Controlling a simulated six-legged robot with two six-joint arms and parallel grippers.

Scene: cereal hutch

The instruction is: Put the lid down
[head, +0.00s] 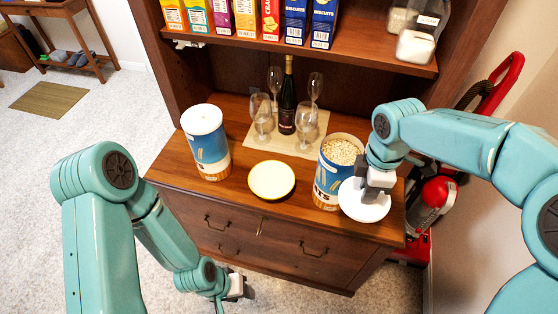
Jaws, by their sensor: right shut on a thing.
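My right gripper (377,186) is shut on a round white lid (364,207). The lid is at the right front of the hutch counter, in front of and partly over an open oat canister (332,182). Oats show at the canister's top. I cannot tell whether the lid touches the counter. A second blue and white canister (208,148) stands at the left with a white lid (202,118) on it. My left gripper (236,286) hangs low in front of the drawers, and its fingers are too small to read.
A pale plate with a yellow rim (271,180) lies between the canisters on the counter (236,190). A wine bottle (287,98) and several glasses (306,122) stand on a mat behind.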

